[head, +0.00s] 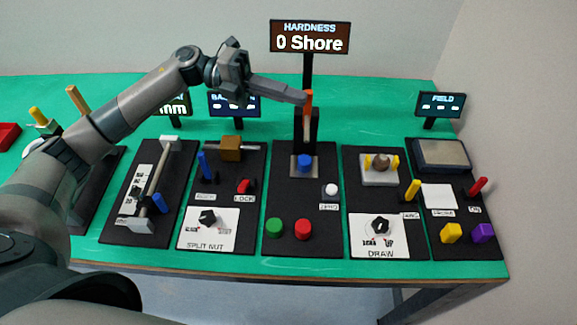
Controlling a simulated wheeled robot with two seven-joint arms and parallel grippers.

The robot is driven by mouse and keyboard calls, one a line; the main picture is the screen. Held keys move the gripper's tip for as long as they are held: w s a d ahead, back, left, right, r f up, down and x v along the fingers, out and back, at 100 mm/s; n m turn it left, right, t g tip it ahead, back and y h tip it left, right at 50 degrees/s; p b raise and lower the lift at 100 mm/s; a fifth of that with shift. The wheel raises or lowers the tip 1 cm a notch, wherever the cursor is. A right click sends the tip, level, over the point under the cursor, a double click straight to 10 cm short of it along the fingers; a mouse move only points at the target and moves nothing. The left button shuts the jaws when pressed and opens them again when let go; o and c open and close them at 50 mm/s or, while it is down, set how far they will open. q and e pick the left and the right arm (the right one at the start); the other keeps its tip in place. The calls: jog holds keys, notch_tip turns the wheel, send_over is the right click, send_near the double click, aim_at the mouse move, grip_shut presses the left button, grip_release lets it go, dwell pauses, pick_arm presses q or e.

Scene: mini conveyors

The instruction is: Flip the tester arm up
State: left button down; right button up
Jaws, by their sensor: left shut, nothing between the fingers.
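The hardness tester stands on a black base plate (290,215) in the middle of the table. An orange bar (308,112), apparently the tester arm, stands roughly upright at its black post (302,138). A blue block (305,162) sits below it on a grey pad (293,170). The display (310,38) above reads "HARDNESS 0 Shore". My left gripper (302,97) is shut and empty, reaching in from the left. Its fingertips are at the upper left side of the orange bar. I cannot tell whether they touch. My right gripper is not in view.
A green button (274,227), a red button (304,229) and a white knob (331,190) are on the tester's plate. Panels with a split nut dial (208,217) and a draw dial (380,225) flank it. The green table (385,100) is clear at the back right.

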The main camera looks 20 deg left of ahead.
pick_arm(q)
jog(key=shift+w+a+r+n+h, duration=0.15)
jog(key=shift+w+a+n+h, duration=0.05)
jog(key=shift+w+n, duration=0.45)
jog(key=shift+w+a+r+n+h, duration=0.1)
jog(key=shift+w+a+n+h, duration=0.1)
jog(key=shift+w+n, duration=0.4)
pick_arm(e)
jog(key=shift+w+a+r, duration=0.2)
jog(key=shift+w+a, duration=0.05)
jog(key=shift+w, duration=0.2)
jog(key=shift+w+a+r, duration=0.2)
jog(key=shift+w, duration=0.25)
pick_arm(q)
jog(key=shift+w+r, duration=0.1)
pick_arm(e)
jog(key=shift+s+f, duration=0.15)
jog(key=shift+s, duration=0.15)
